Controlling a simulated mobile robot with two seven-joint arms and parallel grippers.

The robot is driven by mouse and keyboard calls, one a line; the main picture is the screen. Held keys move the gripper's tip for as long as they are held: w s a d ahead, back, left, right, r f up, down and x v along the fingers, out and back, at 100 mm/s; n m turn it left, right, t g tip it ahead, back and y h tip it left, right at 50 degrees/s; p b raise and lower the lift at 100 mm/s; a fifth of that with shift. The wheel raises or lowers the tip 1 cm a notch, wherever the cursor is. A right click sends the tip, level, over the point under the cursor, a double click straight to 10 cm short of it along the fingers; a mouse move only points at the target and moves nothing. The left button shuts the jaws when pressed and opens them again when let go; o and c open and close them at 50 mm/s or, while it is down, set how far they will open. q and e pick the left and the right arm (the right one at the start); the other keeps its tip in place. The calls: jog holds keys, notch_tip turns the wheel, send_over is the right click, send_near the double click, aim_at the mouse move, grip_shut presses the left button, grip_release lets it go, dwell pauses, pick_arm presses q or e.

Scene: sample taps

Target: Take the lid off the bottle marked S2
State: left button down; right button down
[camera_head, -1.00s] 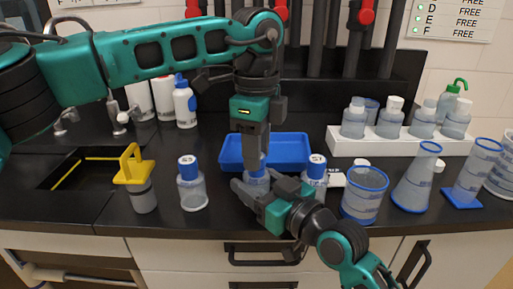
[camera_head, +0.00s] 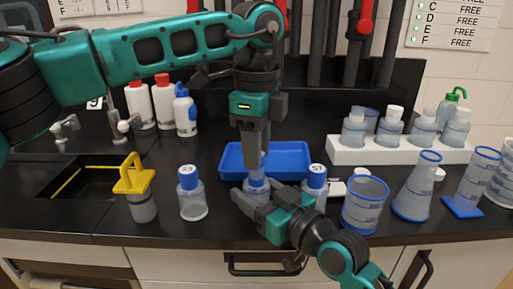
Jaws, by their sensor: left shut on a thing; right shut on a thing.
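Three clear bottles with blue lids stand in a row on the black counter: a left one (camera_head: 192,203), a middle one (camera_head: 257,187) and a right one (camera_head: 316,188). The outer lids carry small marks that are hard to read; no mark shows on the middle one, which is partly hidden by my grippers. My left gripper (camera_head: 257,158) points straight down over the middle bottle, shut on its lid. Whether the lid still touches the bottle's neck is unclear. My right gripper (camera_head: 254,199) reaches in from the front right and is shut around the middle bottle's body.
A blue tray (camera_head: 232,160) lies behind the bottles. A yellow-handled container (camera_head: 141,203) stands left by the sink. A blue-rimmed beaker (camera_head: 362,212) and flasks stand right. A white rack (camera_head: 345,153) holds several bottles. White squeeze bottles stand at back left.

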pick_arm(q)
jog(key=shift+r, duration=2)
pick_arm(e)
jog(key=shift+c, duration=1.2)
grip_release()
